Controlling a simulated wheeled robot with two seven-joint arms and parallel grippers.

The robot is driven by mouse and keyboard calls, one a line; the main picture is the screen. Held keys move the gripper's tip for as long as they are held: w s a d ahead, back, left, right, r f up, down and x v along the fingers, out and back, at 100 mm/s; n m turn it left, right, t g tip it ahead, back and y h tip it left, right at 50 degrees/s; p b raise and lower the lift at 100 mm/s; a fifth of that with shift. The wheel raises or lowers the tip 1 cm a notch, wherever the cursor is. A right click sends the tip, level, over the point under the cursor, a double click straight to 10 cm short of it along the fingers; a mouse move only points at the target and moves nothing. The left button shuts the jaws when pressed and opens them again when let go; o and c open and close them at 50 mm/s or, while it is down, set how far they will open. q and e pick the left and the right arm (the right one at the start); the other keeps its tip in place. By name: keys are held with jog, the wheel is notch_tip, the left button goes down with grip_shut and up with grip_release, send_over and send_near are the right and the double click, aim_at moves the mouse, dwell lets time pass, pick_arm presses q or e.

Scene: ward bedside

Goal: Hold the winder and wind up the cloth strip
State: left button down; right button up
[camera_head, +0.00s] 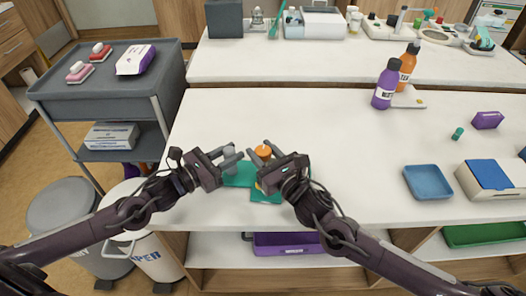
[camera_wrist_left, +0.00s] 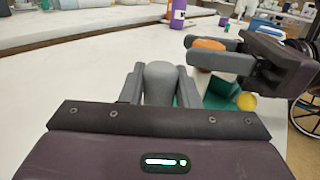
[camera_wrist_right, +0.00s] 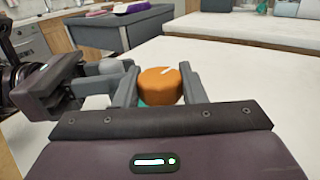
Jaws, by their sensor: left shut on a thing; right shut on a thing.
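The winder stands near the table's front edge, with a grey rounded post (camera_head: 229,150) on the left and an orange knob (camera_head: 263,151) on the right. My left gripper (camera_head: 231,158) is shut on the grey post, which sits between its fingers in the left wrist view (camera_wrist_left: 160,82). My right gripper (camera_head: 268,157) is shut on the orange knob, seen between its fingers in the right wrist view (camera_wrist_right: 160,86). The teal cloth strip (camera_head: 240,176) lies below the grippers toward the front edge. A small yellow part (camera_wrist_left: 246,101) shows beside it. The grippers hide much of the winder.
A purple bottle (camera_head: 386,86) and an orange bottle (camera_head: 408,64) stand at the back. A blue tray (camera_head: 428,182) and a blue-topped box (camera_head: 487,178) are to the right. A grey cart (camera_head: 110,78) stands left. The middle of the table (camera_head: 340,140) is clear.

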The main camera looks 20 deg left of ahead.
jog(key=shift+m+t+h, duration=1.1)
jog(key=shift+t+h, duration=0.1)
jog(key=o, duration=1)
jog(key=shift+n+g+y, duration=0.3)
